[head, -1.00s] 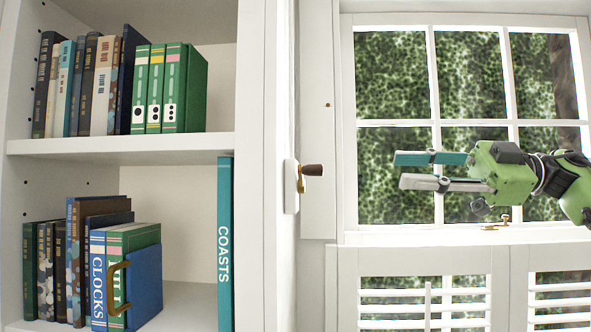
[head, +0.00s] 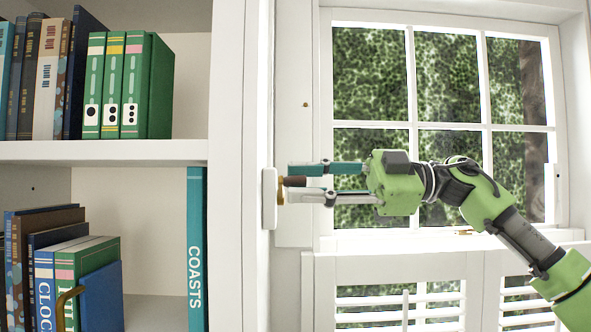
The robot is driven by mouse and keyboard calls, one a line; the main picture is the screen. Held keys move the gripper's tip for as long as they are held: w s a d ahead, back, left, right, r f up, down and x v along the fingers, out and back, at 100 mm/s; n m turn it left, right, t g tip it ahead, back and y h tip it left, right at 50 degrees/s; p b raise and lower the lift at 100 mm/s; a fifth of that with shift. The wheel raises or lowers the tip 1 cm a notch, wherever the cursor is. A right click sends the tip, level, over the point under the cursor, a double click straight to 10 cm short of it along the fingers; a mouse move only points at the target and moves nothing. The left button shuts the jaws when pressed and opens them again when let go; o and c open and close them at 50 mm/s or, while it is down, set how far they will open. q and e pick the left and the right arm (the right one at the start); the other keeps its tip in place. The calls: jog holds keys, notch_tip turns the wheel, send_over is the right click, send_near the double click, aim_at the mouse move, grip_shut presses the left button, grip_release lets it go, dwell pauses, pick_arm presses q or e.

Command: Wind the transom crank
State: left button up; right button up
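The transom crank is a small white wall plate (head: 269,198) with a brass stem and a dark brown knob (head: 294,181), on the white frame between bookcase and window. My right gripper (head: 308,183) reaches in from the right and points left. Its teal upper finger lies just above the knob and its grey lower finger just below. The fingers are apart with the knob between their tips; no firm grip shows. The fingers hide part of the brass stem. My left gripper is not in view.
A white bookcase (head: 110,151) with books stands on the left; a teal book marked COASTS (head: 196,250) is at its right end. The paned window (head: 411,80) is behind my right arm, with louvred shutters (head: 400,301) below.

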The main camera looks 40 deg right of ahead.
jog(key=shift+w+a+r, duration=0.15)
jog(key=shift+a, duration=0.2)
jog(key=shift+w+a, duration=0.1)
jog(key=shift+a, duration=0.1)
jog(key=shift+w+a, duration=0.1)
jog(key=shift+w, duration=0.1)
jog(key=shift+c, duration=0.7)
grip_shut()
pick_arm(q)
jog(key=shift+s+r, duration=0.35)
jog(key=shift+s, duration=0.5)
